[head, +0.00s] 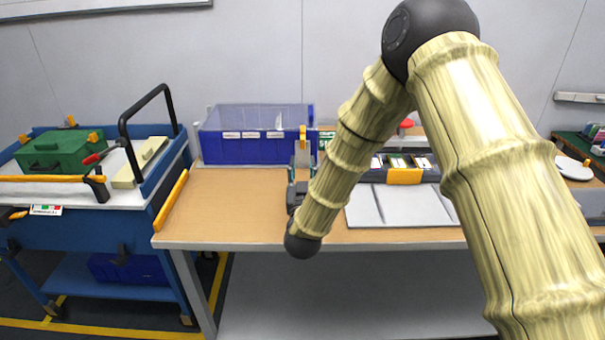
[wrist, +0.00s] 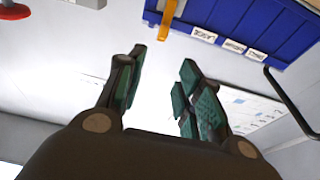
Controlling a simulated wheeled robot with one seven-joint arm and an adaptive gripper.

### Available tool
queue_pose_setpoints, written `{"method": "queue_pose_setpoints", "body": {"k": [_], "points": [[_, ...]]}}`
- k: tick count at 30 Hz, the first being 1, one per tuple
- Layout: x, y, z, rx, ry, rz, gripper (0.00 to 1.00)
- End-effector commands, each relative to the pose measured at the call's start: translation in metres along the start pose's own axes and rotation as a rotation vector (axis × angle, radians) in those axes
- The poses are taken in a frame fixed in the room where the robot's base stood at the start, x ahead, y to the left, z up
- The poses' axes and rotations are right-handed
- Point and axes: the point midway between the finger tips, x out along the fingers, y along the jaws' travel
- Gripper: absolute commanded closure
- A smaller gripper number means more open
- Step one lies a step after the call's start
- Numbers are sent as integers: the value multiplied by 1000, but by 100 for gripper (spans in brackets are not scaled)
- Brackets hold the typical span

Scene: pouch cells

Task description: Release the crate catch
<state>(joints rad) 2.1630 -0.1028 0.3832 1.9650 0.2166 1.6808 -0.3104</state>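The blue crate (head: 245,150) with a see-through lid stands at the back left of the wooden bench. Its front carries white labels. A narrow orange-yellow catch (head: 303,138) stands upright at its right end. In the wrist view the crate (wrist: 240,32) fills the top right, and the catch (wrist: 168,18) shows at the top, roughly in line with the finger gap. My gripper (head: 300,160) is in front of the crate's right end, partly hidden by my arm. In the wrist view my gripper (wrist: 163,72) has its fingers apart with nothing between them, short of the catch.
A blue trolley (head: 80,230) with a green case (head: 55,150) and a black handle stands left of the bench (head: 220,205). A dark tray with an orange latch (head: 405,176) and grey panels (head: 400,207) lies right of my gripper. The bench's left front is clear.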

Motion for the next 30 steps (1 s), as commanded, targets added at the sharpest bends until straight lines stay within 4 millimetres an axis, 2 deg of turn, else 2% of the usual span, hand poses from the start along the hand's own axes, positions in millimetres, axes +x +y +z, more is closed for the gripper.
{"method": "queue_pose_setpoints", "body": {"k": [6, 20, 30], "points": [[-19, 0, -5, 0, -1, 0, 64], [-22, 0, -8, 0, 0, 0, 64], [-12, 2, -43, -1, 0, 2, 64]]}}
